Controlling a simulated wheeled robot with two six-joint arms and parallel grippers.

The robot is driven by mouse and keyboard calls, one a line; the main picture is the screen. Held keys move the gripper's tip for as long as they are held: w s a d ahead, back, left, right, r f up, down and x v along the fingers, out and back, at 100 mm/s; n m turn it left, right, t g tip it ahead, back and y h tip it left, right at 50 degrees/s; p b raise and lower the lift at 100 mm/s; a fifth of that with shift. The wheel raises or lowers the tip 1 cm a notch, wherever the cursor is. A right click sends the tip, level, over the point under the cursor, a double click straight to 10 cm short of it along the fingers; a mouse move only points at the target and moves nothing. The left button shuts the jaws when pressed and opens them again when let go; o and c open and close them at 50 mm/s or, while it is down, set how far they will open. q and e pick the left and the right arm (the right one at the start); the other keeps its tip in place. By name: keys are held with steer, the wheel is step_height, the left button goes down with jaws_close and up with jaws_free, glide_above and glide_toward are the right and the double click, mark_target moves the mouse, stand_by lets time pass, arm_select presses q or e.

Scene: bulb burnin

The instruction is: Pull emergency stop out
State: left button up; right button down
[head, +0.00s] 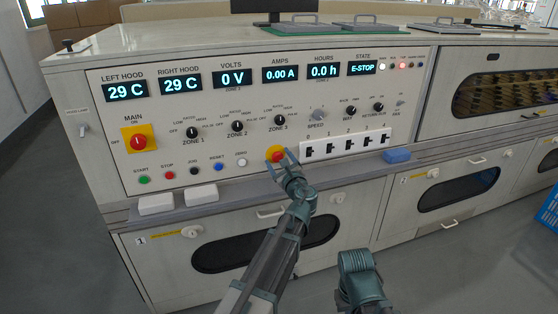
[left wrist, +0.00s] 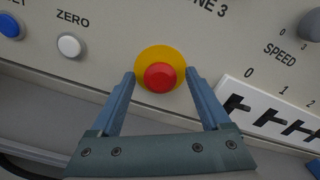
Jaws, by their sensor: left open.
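The emergency stop is a red mushroom button on a round yellow base (head: 275,153), low on the control panel between the ZERO button and the row of numbered switches. In the left wrist view its red head (left wrist: 160,77) sits between my fingers. My left gripper (head: 284,160) is open, with one fingertip on each side of the yellow base; I cannot tell whether they touch it. The STATE display (head: 362,69) reads E-STOP. My right arm shows at the bottom of the head view, but its jaws are not visible.
The white switch block (head: 345,143) is close to the right of the button, and the white ZERO button (left wrist: 69,45) is to the left. A grey ledge (head: 240,194) runs below the panel, with white blocks (head: 156,204) at left and a blue block (head: 397,156) at right.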

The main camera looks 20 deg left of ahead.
arm_select(q)
jaws_close()
stand_by(0.5)
stand_by(1.0)
